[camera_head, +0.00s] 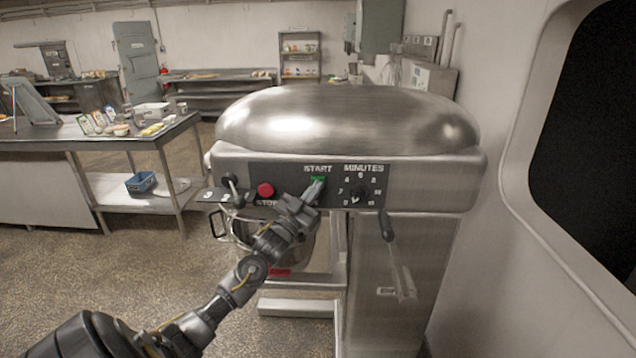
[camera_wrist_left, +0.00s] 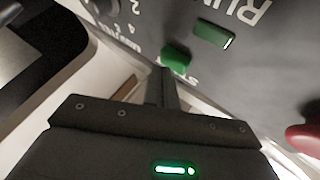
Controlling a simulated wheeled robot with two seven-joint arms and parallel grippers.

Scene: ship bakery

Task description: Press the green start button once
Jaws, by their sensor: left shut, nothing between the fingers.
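The green start button (camera_head: 317,179) sits on the mixer's dark control panel, under the START label. My left gripper (camera_head: 316,189) is shut and empty, with its fingertips right at the button's lower edge and partly over it. In the left wrist view the green button (camera_wrist_left: 176,58) is just beyond the tips of the closed fingers (camera_wrist_left: 161,76). I cannot tell whether the tips touch it. My right gripper is not in view.
The red stop button (camera_head: 265,190) is left of the green one, and the minutes dial (camera_head: 360,192) is to the right. A green rectangular lamp (camera_wrist_left: 214,34) is beside the start button. A lever (camera_head: 386,226) hangs at the panel's right. The mixing bowl (camera_head: 300,250) is below.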

